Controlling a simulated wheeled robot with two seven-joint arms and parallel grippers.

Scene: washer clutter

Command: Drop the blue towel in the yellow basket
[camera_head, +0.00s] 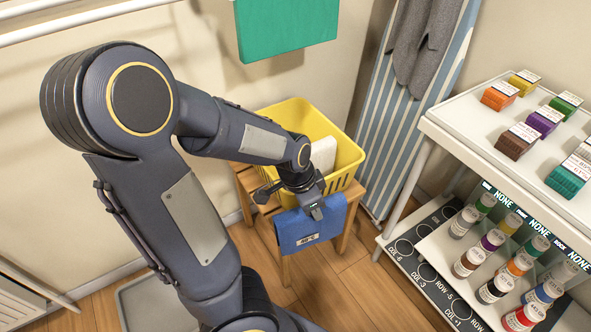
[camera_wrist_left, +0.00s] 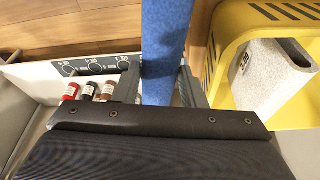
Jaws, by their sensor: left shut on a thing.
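The blue towel (camera_head: 310,232) hangs folded from my left gripper (camera_head: 312,205), in front of the yellow basket and outside it. A pale label shows on its front. In the left wrist view the blue towel (camera_wrist_left: 165,50) stands between the two fingers of my left gripper (camera_wrist_left: 160,85), which is shut on it. The yellow basket (camera_head: 345,150) sits on a wooden stool, partly hidden behind my left arm. In the left wrist view the yellow basket (camera_wrist_left: 228,50) is just right of the towel. My right gripper is not in view.
The wooden stool (camera_head: 343,240) stands on the wood floor. A white shelf (camera_head: 460,125) with coloured blocks and several bottles stands at the right. A striped ironing board (camera_head: 400,140) with grey cloth leans behind.

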